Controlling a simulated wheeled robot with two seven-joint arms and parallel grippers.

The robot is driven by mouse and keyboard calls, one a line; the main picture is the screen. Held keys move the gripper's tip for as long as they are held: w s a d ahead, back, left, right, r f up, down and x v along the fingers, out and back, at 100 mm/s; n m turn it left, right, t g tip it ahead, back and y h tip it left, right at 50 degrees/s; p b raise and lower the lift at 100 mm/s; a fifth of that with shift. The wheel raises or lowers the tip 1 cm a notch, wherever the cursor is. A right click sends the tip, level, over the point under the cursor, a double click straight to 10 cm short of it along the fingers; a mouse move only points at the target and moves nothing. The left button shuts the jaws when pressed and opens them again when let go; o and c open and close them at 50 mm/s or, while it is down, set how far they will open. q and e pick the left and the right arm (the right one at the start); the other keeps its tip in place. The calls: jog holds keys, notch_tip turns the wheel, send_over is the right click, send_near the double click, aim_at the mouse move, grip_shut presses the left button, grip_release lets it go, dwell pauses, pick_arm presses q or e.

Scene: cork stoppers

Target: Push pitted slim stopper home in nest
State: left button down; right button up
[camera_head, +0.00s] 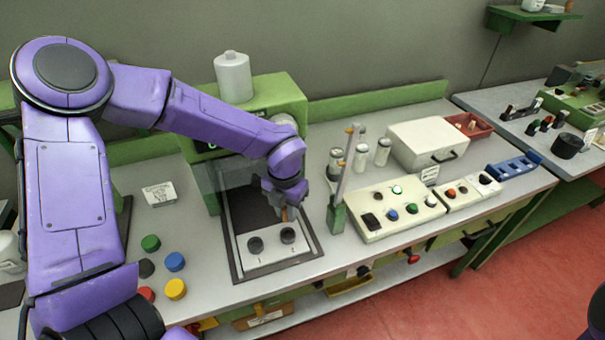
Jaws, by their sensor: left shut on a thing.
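My left gripper (287,210) reaches in from the left and points down over the far right edge of the white plate. It is shut on a small brown piece (285,214), which seems to be the slim stopper. Most of the piece is hidden by the jaws, and its pits cannot be made out. The white plate (270,255) lies in a dark tray (236,270) and carries two dark round spots, one left (256,245) and one right (288,236). I cannot tell whether either is the nest, nor whether the piece touches the plate. My right gripper is not in view.
A green machine (285,92) with a clear guard stands behind. A green post (337,217) stands close right of the tray, then a button panel (387,212). Several coloured caps, one yellow (176,289), lie left. A white box (427,140) stands at the back right.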

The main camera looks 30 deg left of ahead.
pick_arm(q)
jog(key=shift+w+a+r+n, duration=0.15)
jog(key=shift+w+r+n, duration=0.1)
jog(key=shift+w+n, duration=0.25)
jog(key=shift+a+f+n, duration=0.1)
jog(key=shift+n, duration=0.2)
jog(key=shift+s+f+b, duration=0.3)
jog(key=shift+s+b, duration=0.25)
jog(key=shift+b, duration=0.05)
jog(key=shift+s+f+b, duration=0.1)
jog(key=shift+f+b, duration=0.25)
jog(key=f+b, duration=0.3)
jog(key=f, duration=0.1)
jog(key=shift+w, duration=0.35)
jog(key=shift+s+f+b, duration=0.2)
jog(key=shift+f+b, duration=0.2)
jog(key=shift+b, duration=0.2)
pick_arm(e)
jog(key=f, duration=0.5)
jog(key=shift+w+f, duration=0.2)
pick_arm(q)
jog(key=shift+w, duration=0.1)
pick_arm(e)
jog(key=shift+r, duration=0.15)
